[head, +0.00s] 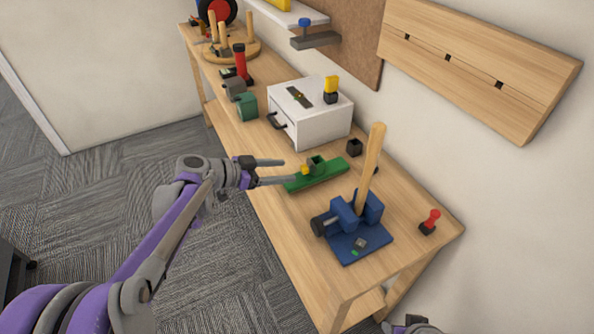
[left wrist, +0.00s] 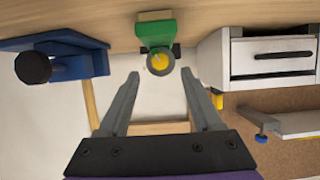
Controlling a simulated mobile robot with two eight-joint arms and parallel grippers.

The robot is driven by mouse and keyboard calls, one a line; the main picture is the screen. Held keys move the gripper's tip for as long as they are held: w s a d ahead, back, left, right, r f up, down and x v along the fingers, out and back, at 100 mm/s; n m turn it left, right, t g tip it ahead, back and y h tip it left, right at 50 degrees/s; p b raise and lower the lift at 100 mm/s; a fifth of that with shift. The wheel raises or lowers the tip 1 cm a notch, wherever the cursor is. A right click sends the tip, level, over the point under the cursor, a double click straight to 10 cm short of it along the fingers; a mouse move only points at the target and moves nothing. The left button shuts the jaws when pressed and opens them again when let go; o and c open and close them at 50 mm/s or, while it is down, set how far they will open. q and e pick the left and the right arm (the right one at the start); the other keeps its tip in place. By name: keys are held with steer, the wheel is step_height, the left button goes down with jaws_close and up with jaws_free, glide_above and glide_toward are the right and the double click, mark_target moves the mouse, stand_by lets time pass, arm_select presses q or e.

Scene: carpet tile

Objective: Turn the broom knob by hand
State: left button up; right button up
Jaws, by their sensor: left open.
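A blue clamp fixture (head: 343,216) on the bench holds an upright, slightly tilted wooden broom handle (head: 371,158). A black knob (head: 319,226) sticks out from its side toward the bench's front edge. In the left wrist view, the knob (left wrist: 32,68) shows at the left, with the blue fixture (left wrist: 85,62) behind it. My left gripper (head: 290,171) is open and empty, apart from the knob. Its fingers point at a green fixture (head: 312,178) with a yellow-centred round part, which lies between the fingertips in the left wrist view (left wrist: 160,73). My right gripper's jaws do not show.
A white drawer box (head: 309,112) stands behind the green fixture. A small black block (head: 354,147) and a red-topped peg (head: 430,221) sit near the wall side. A dark green part (head: 247,106) and a red-handled tool (head: 240,62) stand farther along the wooden bench (head: 285,237).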

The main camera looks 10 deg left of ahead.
mark_target(302, 170)
arm_select(q)
steer(key=x, duration=0.5)
steer(key=shift+w+d, duration=0.1)
steer(key=shift+d, duration=0.05)
jaws_close()
